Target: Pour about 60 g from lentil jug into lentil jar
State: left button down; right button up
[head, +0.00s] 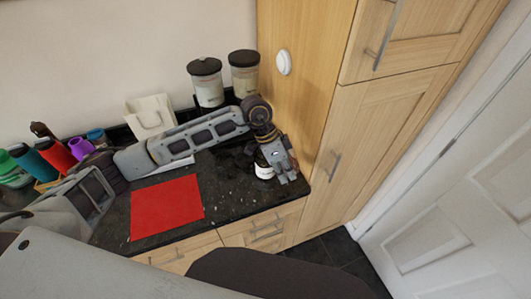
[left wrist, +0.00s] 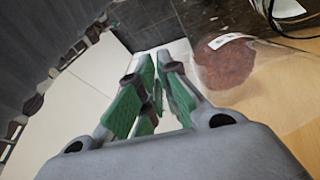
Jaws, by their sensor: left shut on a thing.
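My left gripper (head: 286,172) is low over the right end of the dark counter. In the left wrist view its green-padded fingers (left wrist: 156,88) are close together, and the thin part they grip is hard to make out. The lentil jug (left wrist: 250,90) is a clear vessel right beside the fingers, with red-brown lentils and a white label at its far end. In the head view the gripper hides most of it. A small jar with a white band (head: 263,171), probably the lentil jar, stands beside the gripper, partly covered. My right gripper is not in view.
Two dark-lidded canisters (head: 205,83) (head: 244,74) stand at the back wall, near a cream box (head: 150,113). A red mat (head: 167,207) lies on the counter. Several coloured cups (head: 57,153) are at the left. A tall wooden cupboard (head: 305,75) bounds the right.

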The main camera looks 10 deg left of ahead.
aim_at(282, 165)
pick_arm(q)
jog(key=r, duration=0.1)
jog(key=a+r+h, duration=0.1)
jog(key=r, duration=0.1)
jog(key=shift+w+a+r+g+h, duration=0.1)
jog(key=shift+w+a+g+h, duration=0.1)
jog(key=shift+a+g+h, duration=0.15)
jog(key=a+r+h+b, duration=0.1)
jog(key=h+b, duration=0.1)
jog(key=a+r+g+h+b, duration=0.1)
jog(key=h+b, duration=0.2)
jog(key=w+a+g+h+b, duration=0.1)
jog(key=h+b, duration=0.1)
jog(key=h, duration=0.1)
jog(key=shift+r+g, duration=0.25)
jog(key=shift+r, duration=0.15)
jog(key=shift+a, duration=0.1)
jog(key=shift+w+a+h, duration=0.15)
jog(key=shift+w+h, duration=0.05)
jog(key=shift+h, duration=0.05)
